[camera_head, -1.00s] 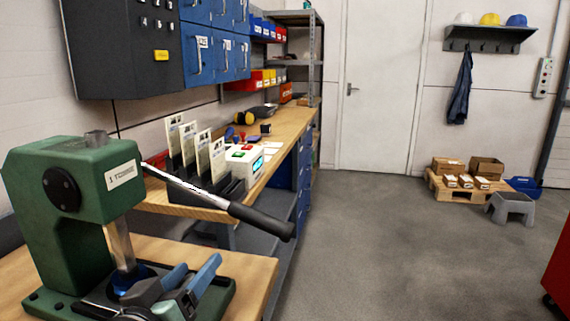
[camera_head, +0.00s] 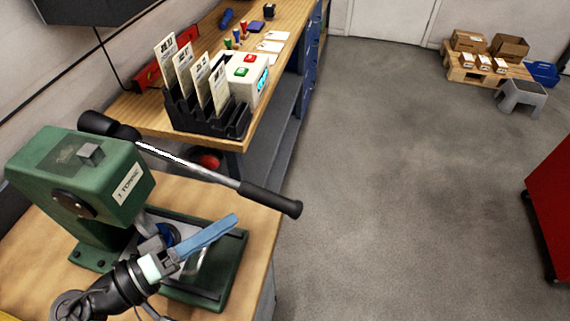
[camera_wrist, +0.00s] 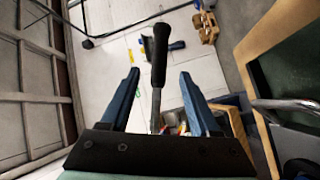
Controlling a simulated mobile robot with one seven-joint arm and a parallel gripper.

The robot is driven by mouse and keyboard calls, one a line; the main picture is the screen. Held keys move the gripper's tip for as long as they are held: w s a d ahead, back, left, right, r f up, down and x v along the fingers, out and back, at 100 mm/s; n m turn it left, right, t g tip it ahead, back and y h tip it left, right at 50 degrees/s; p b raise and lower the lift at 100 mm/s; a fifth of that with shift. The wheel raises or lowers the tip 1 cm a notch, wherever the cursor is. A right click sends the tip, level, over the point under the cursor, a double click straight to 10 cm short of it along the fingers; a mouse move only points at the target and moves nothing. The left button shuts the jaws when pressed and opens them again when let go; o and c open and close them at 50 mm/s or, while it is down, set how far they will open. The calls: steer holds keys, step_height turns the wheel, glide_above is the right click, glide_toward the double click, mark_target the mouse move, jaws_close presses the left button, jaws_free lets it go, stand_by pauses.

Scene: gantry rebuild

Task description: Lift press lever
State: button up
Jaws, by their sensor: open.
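The green press (camera_head: 95,170) stands on a wooden bench at the left in the head view. Its lever (camera_head: 190,168) is a steel rod sloping down to the right, ending in a black grip (camera_head: 270,199) beyond the bench edge. My gripper (camera_head: 228,224) is in front of the press, below the lever in the picture, with blue fingers pointing up and right. In the wrist view the fingers are apart and empty (camera_wrist: 159,74). The lever's black grip (camera_wrist: 159,55) shows between and past the fingertips there; I cannot tell its exact distance. My gripper partly hides the press base.
A black rack with cards (camera_head: 185,115) and a white box with red and green buttons (camera_head: 243,75) stand on the workbench behind the lever. A wooden pallet with boxes (camera_head: 487,66) and a grey step stool (camera_head: 522,98) are farther off.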

mark_target(278, 195)
steer(key=p+x, duration=0.3)
steer(key=x, duration=0.9)
steer(key=shift+d, duration=0.35)
jaws_close()
stand_by(0.8)
